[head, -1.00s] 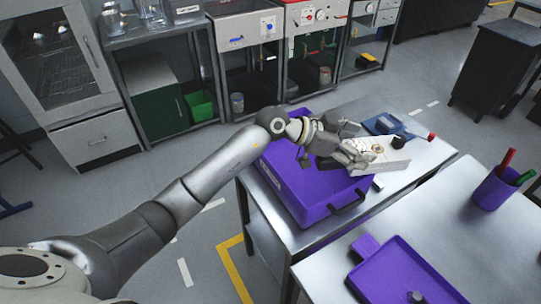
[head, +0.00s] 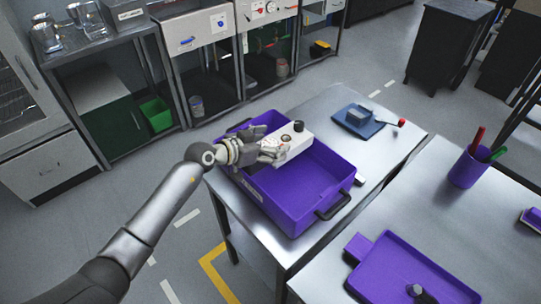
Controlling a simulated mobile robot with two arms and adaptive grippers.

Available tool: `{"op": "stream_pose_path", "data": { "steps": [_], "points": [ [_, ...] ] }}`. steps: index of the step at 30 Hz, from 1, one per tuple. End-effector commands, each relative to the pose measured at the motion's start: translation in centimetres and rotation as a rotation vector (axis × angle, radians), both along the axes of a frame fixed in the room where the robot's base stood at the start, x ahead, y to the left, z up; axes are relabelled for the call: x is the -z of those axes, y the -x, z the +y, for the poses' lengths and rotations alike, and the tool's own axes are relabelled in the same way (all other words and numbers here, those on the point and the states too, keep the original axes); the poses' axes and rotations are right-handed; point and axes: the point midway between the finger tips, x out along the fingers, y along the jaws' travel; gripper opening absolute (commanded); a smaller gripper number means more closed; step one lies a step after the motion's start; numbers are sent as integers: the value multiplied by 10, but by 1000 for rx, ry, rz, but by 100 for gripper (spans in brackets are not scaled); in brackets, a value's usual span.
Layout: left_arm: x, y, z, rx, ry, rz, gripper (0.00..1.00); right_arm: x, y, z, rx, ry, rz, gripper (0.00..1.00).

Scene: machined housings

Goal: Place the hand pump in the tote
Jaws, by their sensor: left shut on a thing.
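The hand pump, a pale boxy body (head: 294,143) with a round dark port and a black knob on top, is in the fingers of my left gripper (head: 272,150). The gripper is shut on its left end. The pump is over the back part of the purple tote (head: 290,197) and hides some of its rear wall. I cannot tell how far above the tote floor it is. The tote stands on the metal table, open at the top, with a black handle at its front right. The part of its inside that shows is empty. My right gripper is not in view.
A blue plate with a grey block and a red-tipped lever (head: 365,120) lies right of the tote. A nearer table holds a purple tray (head: 420,265) and a purple pen cup (head: 468,168). Shelves and cabinets stand behind. The table right of the tote is mostly bare.

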Motion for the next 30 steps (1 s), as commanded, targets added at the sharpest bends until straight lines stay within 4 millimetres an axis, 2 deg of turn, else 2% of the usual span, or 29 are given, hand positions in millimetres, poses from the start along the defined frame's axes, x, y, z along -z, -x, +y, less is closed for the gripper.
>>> {"op": "stream_pose_path", "data": {
  "steps": [5,11,20,30],
  "points": [
    [12,-1,0,-1,2,-2,43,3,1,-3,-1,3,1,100],
    [39,-1,0,-1,1,-3,43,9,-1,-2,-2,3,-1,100],
    [40,-1,0,-1,3,-4,43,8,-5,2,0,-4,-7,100],
    [51,0,0,-1,2,-2,43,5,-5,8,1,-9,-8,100]
  ]
}}
